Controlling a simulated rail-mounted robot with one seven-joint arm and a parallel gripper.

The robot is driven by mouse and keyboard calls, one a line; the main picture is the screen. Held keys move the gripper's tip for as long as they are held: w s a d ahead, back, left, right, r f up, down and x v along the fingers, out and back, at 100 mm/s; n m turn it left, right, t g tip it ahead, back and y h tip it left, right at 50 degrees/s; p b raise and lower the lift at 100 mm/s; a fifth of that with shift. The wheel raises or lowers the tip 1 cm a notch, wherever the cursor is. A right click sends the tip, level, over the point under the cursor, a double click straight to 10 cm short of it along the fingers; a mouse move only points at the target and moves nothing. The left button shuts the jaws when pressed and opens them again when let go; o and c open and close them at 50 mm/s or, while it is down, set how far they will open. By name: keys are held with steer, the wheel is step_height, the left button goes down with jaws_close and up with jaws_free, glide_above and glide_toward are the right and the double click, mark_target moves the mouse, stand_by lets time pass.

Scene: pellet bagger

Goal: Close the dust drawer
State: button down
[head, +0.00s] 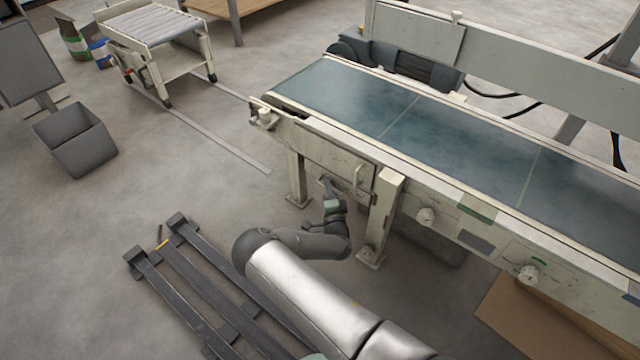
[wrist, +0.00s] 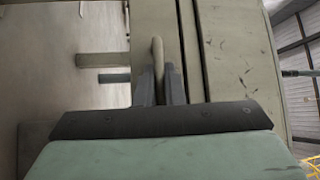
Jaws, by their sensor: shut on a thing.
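My gripper (head: 325,184) is low beside the near side of the conveyor frame, left of a pale leg. In the wrist view its two grey fingers (wrist: 160,85) are shut on a pale upright bar handle (wrist: 158,55). The handle stands on a pale panel (wrist: 142,25), which I take as the dust drawer front; dark narrow gaps run along its right side. In the head view a pale handle (head: 358,175) shows on the frame's side panel; I cannot tell if it is the held one. How far out the drawer stands is not clear.
The conveyor (head: 430,125) with its blue-green belt stretches to the right. A dark slatted rack (head: 190,275) lies on the floor left of my arm. A grey bin (head: 75,140) and a roller cart (head: 150,30) stand further back. The floor between them is mostly clear.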

steer(key=shift+w+d, duration=0.1)
steer(key=c, duration=1.8)
jaws_free()
steer(key=shift+d, duration=0.1)
steer(key=p+v, duration=0.5)
steer(key=v, duration=1.2)
steer(key=shift+s+p, duration=0.3)
steer(key=shift+p, duration=0.05)
steer(key=shift+r, duration=0.1)
